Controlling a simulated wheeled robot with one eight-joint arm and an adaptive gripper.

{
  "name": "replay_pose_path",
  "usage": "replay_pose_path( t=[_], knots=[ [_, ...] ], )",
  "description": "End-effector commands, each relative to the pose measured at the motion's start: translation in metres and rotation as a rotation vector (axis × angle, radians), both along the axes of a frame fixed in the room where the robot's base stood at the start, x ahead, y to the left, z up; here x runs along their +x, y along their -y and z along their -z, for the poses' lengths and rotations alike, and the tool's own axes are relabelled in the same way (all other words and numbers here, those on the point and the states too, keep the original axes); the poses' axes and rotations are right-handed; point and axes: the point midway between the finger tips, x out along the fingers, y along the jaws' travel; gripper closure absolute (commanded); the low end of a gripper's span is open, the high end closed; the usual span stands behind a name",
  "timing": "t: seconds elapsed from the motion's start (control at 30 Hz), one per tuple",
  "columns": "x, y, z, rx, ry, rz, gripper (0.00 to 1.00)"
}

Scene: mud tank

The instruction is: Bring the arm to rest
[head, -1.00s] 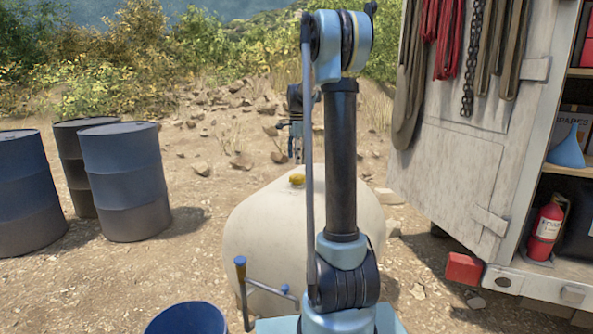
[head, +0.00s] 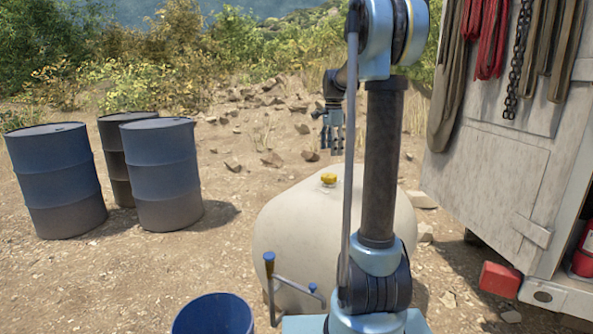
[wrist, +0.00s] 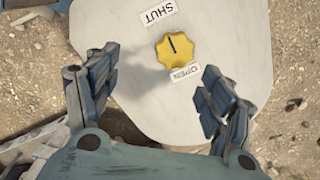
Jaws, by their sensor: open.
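My arm stands upright in the right half of the head view, and its links hide part of the scene behind. My gripper (head: 332,142) hangs fingers down above the far side of the cream tank (head: 285,225). In the wrist view the gripper (wrist: 158,100) is open, with its two fingers wide apart and nothing between them. A yellow knob (wrist: 174,50) sits on the tank top, beyond the fingertips and apart from them. Its dark mark points toward the label SHUT (wrist: 163,12); the label OPEN (wrist: 185,72) is on the other side. The knob also shows in the head view (head: 328,179).
Several blue-grey drums (head: 162,175) stand at the left. A blue bucket (head: 213,316) and a crank handle (head: 272,285) are at the front. A truck door (head: 490,165) with hanging straps and a chain is at the right. Stony open ground lies behind the tank.

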Motion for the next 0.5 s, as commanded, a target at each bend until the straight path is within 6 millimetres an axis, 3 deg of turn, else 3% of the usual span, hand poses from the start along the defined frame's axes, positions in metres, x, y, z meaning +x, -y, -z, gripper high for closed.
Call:
replay_pose_path(
  t=[0.1,0.5],
  knots=[
    [-0.038,0.0,-0.001,-0.003,0.014,-0.098,0.25],
    [-0.154,-0.001,0.017,-0.022,0.058,-0.438,0.25]
  ],
)
